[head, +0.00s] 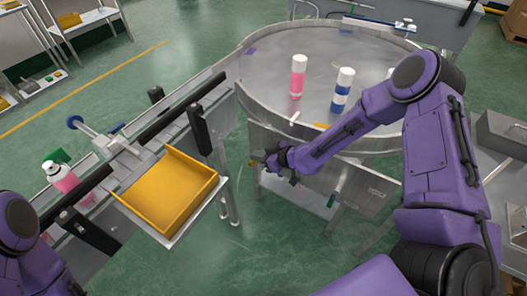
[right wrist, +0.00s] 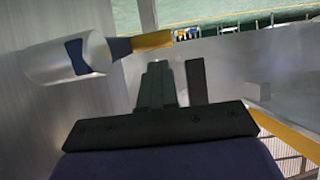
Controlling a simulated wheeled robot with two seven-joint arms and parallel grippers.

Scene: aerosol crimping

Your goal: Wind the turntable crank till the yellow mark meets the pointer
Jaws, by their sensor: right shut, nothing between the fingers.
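The round metal turntable (head: 262,75) carries a pink can (head: 298,78), a blue-banded can (head: 343,90) and a white-topped one partly behind my right arm. A yellow mark (head: 322,125) shows at its near edge, partly beside my arm. A small pale piece (head: 294,117), perhaps the pointer, sits on the rim left of the mark, apart from it. My right gripper (head: 264,159) is shut and empty at the front of the turntable's side panel. In the right wrist view a pale cylinder (right wrist: 72,57) with a dark blue patch and a yellow end lies close to the fingers; I cannot tell whether it is the crank. My left gripper is out of view.
A yellow tray (head: 170,190) on a metal shelf stands left of my right gripper. A conveyor (head: 150,130) with black rails and a pink can (head: 62,180) runs along the left. A grey box (head: 503,135) stands at the right. The green floor between is clear.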

